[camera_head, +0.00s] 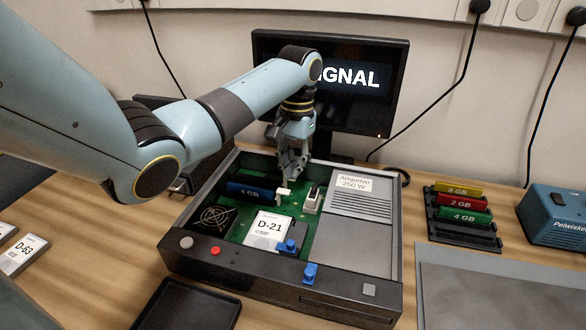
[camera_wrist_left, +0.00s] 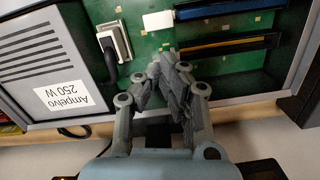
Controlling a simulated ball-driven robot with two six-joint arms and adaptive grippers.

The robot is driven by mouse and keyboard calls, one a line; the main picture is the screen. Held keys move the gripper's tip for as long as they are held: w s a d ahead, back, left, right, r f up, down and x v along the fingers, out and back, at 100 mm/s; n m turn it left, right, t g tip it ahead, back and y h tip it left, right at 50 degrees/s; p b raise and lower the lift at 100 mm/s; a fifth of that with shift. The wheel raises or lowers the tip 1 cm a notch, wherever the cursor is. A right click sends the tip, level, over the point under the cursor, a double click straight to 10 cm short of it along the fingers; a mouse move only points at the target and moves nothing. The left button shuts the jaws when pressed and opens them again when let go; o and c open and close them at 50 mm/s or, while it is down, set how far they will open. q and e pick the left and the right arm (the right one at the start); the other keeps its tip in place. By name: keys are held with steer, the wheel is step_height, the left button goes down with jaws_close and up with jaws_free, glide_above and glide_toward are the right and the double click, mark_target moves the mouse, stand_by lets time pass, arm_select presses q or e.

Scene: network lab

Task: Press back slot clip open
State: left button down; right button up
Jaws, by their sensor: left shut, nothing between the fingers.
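The open computer case (camera_head: 395,250) lies on the desk with its green board (camera_head: 235,225) showing. A blue 4 GB module (camera_head: 250,191) stands in the front slot, with a white clip (camera_head: 283,191) at its right end; this clip also shows in the wrist view (camera_wrist_left: 158,20). The back slot (camera_wrist_left: 230,42) is a dark bar with a gold line and no module in it. My left gripper (camera_head: 297,174) is shut and empty over the back of the board. In the wrist view its fingertips (camera_wrist_left: 168,62) are at the back slot's end and cover the clip there; contact cannot be told.
A white connector with a dark cable (camera_head: 313,199) and the power supply (camera_head: 360,205) stand right of the gripper. The monitor (camera_head: 370,85) is behind the case. A rack (camera_head: 463,235) with yellow, red and green modules is on the right. A dark tray (camera_head: 190,305) lies in front.

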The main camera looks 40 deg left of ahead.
arm_select(q)
steer(key=shift+f, duration=0.1)
steer(key=shift+s+d+f+b, duration=0.15)
steer(key=shift+f+b, duration=0.3)
steer(key=shift+f, duration=1)
steer(key=shift+w+a+r, duration=0.25)
steer(key=shift+w+a, duration=0.05)
steer(key=shift+w, duration=0.2)
steer(key=shift+w+a+r, duration=0.2)
steer(key=shift+w+a, duration=0.05)
steer(key=shift+w, duration=0.2)
steer(key=shift+w+a, duration=0.35)
steer(key=shift+w, duration=0.1)
steer(key=shift+w+d+r, duration=0.15)
steer(key=shift+w+r, duration=0.1)
steer(key=shift+r, duration=0.25)
step_height(320, 180, up, 7)
